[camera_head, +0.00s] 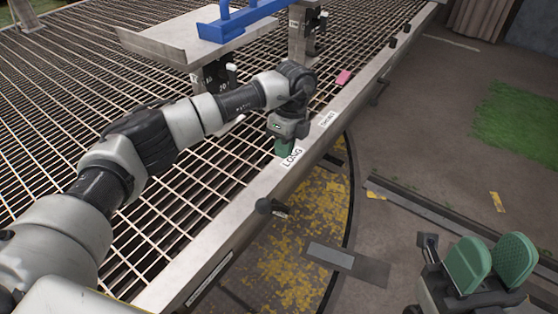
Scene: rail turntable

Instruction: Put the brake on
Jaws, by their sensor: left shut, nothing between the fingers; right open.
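A black-knobbed lever (266,206) sticks out from the pale side beam of the grating deck; I cannot tell if it is the brake. Another dark handle (379,90) sits on the beam farther back. My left gripper (282,147) is shut and empty, its green fingertips low over the beam beside the label LONG (292,157). It is behind the black-knobbed lever and apart from it. My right gripper (491,264) is open and empty at the lower right, its two green pads spread, well away from the beam.
A label SHORT (327,120) and a pink block (343,77) lie along the beam. A grey tray (190,40) with a blue frame (240,19) stands on the metal grating (60,80). Small dark knobs (393,42) sit farther back. Brown ground (440,130) is open at right.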

